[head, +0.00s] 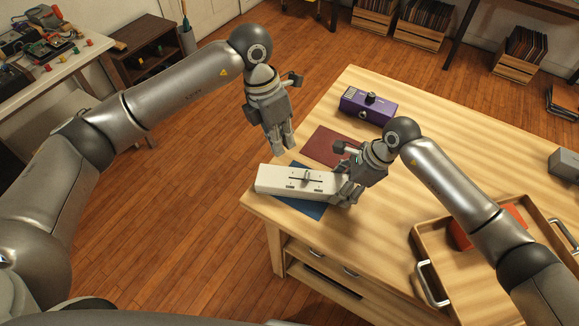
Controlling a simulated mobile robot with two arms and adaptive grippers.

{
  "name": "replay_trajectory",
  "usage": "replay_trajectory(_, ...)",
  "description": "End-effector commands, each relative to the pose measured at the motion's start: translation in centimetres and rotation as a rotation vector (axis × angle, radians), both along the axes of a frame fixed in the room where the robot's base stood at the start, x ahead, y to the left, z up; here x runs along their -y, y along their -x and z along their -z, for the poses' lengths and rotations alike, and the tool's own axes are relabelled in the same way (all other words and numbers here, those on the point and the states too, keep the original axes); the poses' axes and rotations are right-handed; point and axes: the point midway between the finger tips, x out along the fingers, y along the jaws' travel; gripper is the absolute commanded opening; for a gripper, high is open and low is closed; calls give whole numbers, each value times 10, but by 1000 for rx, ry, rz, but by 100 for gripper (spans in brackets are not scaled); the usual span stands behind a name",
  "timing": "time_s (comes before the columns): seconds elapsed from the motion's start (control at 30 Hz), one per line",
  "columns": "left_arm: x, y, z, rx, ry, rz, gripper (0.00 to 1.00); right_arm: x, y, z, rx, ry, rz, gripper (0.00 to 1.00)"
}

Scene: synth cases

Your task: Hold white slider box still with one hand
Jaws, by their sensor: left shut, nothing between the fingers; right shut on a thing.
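The white slider box (270,180) lies on a blue mat (303,208) near the left corner of the wooden table, with a dark slider slot and a small knob on top. My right gripper (343,193) is shut on the right end of the white slider box; its fingers hide part of that end. My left gripper (284,149) is shut and empty, above and behind the box, pointing down. It appears apart from the box, over the table's left edge.
A dark red mat (328,147) lies behind the box. A purple box with a knob (368,106) stands farther back. A wooden tray (424,246) with metal handles holds an orange-red thing (462,235) at right. A grey box (565,164) stands at the right edge.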

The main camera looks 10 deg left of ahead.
Motion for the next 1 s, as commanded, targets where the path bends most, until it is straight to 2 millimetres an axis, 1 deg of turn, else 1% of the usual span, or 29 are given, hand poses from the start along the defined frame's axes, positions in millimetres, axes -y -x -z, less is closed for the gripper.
replay_trajectory(0.03,-8,0,2,15,20,60,0,0,0,1,-1,1,1,29)
replay_trajectory(0.3,-39,1,5,142,117,434,0,0,0,1,0,1,1,29)
replay_trajectory(0.4,-48,1,5,189,140,544,0,0,0,1,0,1,0,29)
replay_trajectory(0.53,-56,2,5,235,158,644,0,0,0,1,0,1,0,29)
replay_trajectory(0.67,-59,3,5,260,166,698,0,0,0,0,0,1,0,29)
replay_trajectory(0.77,-58,3,10,264,168,711,0,0,0,1,0,1,0,29)
replay_trajectory(0.87,-53,3,23,263,169,712,0,0,0,1,0,1,0,29)
replay_trajectory(1.0,-42,4,49,261,170,712,0,0,0,0,0,0,0,29)
